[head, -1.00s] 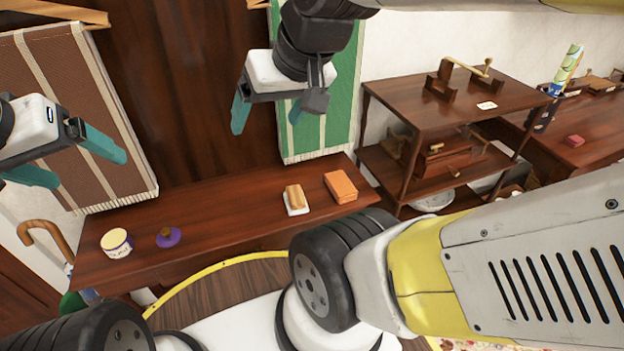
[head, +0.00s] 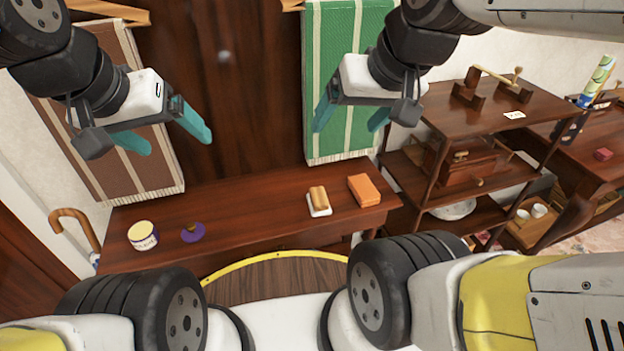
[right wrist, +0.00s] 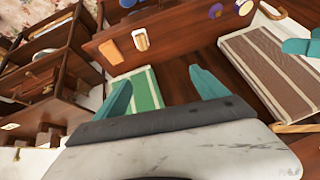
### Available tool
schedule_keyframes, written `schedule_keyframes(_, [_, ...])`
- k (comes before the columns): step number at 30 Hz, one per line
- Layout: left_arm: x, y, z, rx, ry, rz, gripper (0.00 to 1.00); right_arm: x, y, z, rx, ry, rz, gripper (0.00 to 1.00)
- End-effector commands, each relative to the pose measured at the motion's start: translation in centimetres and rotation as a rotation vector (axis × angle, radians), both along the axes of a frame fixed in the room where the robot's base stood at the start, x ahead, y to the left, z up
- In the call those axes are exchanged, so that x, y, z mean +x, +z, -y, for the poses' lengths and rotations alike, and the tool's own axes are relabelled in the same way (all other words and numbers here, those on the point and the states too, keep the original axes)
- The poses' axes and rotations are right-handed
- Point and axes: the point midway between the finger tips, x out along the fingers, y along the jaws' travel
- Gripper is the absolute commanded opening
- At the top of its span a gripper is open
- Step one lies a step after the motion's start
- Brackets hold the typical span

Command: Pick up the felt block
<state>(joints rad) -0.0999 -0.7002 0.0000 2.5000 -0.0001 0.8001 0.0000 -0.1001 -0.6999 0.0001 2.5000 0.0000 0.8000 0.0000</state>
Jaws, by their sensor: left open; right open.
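I cannot tell for sure which item is the felt block. An orange block (head: 364,190) lies on the long wooden table near its right end; it also shows in the right wrist view (right wrist: 111,52). Left of it is a small block with a tan ridged top and white base (head: 318,201), also in the right wrist view (right wrist: 141,40). My right gripper (head: 347,129) is open and empty, in the air above and behind these in the picture; its fingers frame the right wrist view (right wrist: 160,76). My left gripper (head: 178,145) is open and empty above the table's left part.
A white tub (head: 143,236) and a purple knobbed item (head: 192,232) stand on the table's left part. A wooden shelf unit (head: 480,125) stands at the right, with a small red block (head: 603,154) on a desk beyond. The table (head: 255,212) is bare in the middle.

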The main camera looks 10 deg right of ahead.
Motion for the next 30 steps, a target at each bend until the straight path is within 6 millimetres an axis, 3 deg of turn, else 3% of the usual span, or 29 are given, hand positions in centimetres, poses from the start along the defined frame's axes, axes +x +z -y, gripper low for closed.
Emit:
schedule_keyframes(14, [0.0,0.0,0.0,0.0,0.0,0.0,0.86,0.0,0.0,0.0,0.0,0.0,0.0,0.84])
schedule_keyframes(17, [0.0,0.0,0.0,0.0,0.0,0.0,0.86,0.8,-0.3,0.0,0.001,0.0,-0.015,0.84])
schedule_keyframes(23, [0.0,0.0,0.0,0.0,0.0,0.0,0.86,5.3,-2.3,-0.2,0.0,-0.002,-0.109,0.84])
schedule_keyframes(30, [0.0,0.0,0.0,0.0,0.0,0.0,0.86,12.4,-8.4,-0.5,-0.028,-0.013,-0.257,0.84])
